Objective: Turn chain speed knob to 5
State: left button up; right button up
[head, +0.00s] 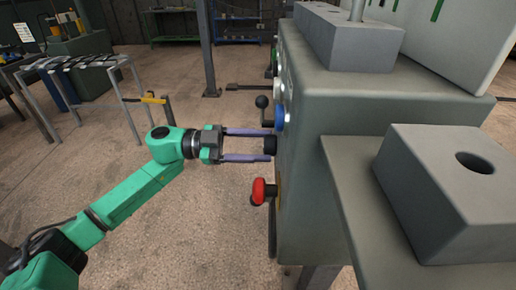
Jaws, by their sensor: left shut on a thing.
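A small black knob (270,146) sticks out of the left side of the grey machine (305,215). I take it for the chain speed knob, but its numbers and pointer are turned away from view. My left gripper (268,145) comes in level from the left on its green arm. Its two purple-grey fingers lie above and below the black knob, and it is shut on it. My right gripper does not show.
A red button or switch (261,191) sticks out below the knob. A blue button (280,117) and a black ball-ended lever (263,104) sit just above it. Grey blocks (450,190) rest on the machine at right. Open floor (190,240) lies to the left.

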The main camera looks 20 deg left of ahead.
pick_arm(q)
jog(key=shift+m+b, duration=3.95)
jog(key=shift+m, duration=2.35)
jog(key=o, duration=1.4)
jog(key=shift+c, duration=0.2)
jog(key=shift+r, duration=0.1)
